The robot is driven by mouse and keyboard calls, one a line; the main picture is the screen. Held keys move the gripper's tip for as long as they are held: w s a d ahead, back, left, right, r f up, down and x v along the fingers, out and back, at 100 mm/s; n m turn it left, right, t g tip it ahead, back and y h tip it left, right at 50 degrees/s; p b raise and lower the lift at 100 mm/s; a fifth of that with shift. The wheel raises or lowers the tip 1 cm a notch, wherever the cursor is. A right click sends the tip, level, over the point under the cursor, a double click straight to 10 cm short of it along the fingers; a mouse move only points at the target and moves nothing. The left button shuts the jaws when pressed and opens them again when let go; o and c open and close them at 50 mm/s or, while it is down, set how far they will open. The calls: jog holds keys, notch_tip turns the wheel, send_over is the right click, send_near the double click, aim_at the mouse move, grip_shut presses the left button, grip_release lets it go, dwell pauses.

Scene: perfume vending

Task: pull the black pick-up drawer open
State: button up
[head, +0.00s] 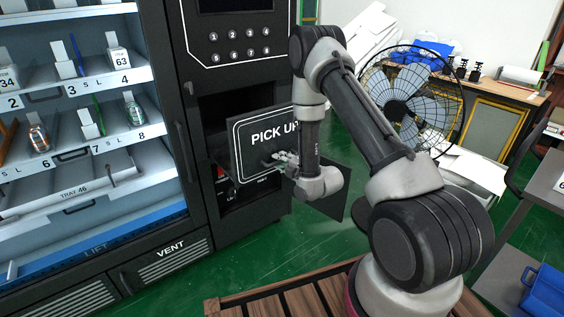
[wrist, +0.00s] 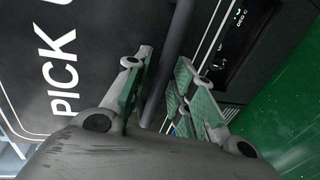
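The black pick-up drawer (head: 262,140) is in the vending machine's right column, its front panel marked "PICK UP" in white. The front stands out from the dark opening behind it, so the drawer looks at least partly open. My gripper (head: 285,160) is at the panel's lower right. In the wrist view my gripper (wrist: 165,80) has its fingers apart, on either side of a dark bar (wrist: 181,30) that looks like the drawer handle. Gaps show beside the bar, and firm contact cannot be made out. The drawer front (wrist: 60,60) fills the left of that view.
The vending machine's glass door handle (head: 184,150) is left of the drawer. A keypad (head: 238,42) is above it. A wooden slatted platform (head: 300,300) lies in front. A fan (head: 410,95) and a workbench (head: 480,82) stand at the back right. Green floor is partly clear.

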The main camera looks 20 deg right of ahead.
dwell(0.3)
jog(key=v, duration=1.2)
